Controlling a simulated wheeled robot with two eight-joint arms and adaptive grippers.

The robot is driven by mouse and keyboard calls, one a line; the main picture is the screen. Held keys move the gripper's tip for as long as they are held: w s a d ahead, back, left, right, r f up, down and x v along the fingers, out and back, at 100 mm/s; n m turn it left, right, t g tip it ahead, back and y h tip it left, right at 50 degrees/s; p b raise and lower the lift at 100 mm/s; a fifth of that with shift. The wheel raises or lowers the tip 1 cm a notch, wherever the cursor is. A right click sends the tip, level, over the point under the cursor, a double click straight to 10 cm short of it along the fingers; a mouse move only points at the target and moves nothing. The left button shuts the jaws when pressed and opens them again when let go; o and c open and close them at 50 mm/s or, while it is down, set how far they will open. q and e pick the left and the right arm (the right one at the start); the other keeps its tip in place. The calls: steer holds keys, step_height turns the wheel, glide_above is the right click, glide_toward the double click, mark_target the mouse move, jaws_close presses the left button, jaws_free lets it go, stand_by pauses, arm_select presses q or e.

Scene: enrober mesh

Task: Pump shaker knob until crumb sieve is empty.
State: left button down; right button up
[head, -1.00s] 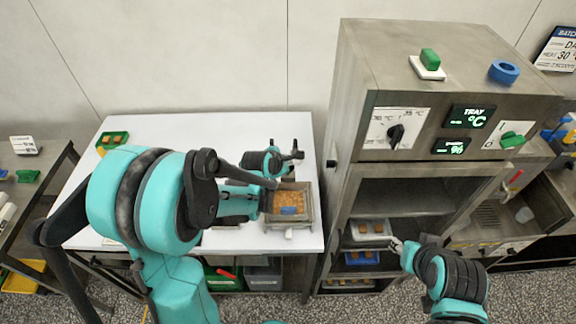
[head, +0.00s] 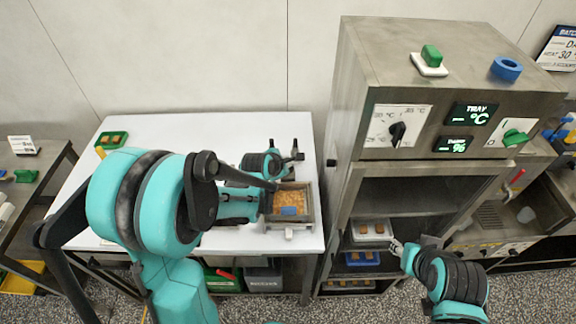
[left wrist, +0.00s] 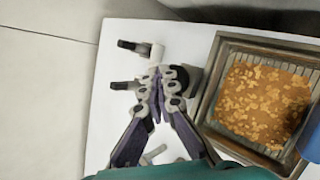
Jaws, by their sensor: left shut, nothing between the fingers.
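The crumb sieve (head: 309,214) is a grey square frame on the white table, with orange-brown crumbs (head: 290,200) spread over its mesh. It also shows in the left wrist view (left wrist: 218,75), crumbs still on the bars. A blue piece lies at its near side. My left gripper (left wrist: 159,80) is shut and empty beside the sieve, close to a black rounded piece (left wrist: 179,77); I cannot tell whether they touch. In the head view the left gripper (head: 286,158) is behind the sieve. I cannot clearly identify the shaker knob. My right gripper (head: 396,247) is small, by the cabinet's lower shelves.
A tall steel cabinet (head: 347,110) with dials and displays stands right of the table. Trays (head: 370,230) sit on its lower shelves. A green tray (head: 112,139) is at the table's back left. The table (head: 200,130) is bare behind my left arm.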

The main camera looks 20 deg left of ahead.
arm_select(q)
steer(key=shift+f+b, duration=0.7)
steer(key=shift+f, duration=0.05)
stand_by(0.4)
steer(key=shift+r, duration=0.15)
steer(key=shift+r+p, duration=1.2)
steer(key=shift+r, duration=0.35)
steer(key=shift+r+p, duration=1.95)
steer(key=shift+r, duration=0.6)
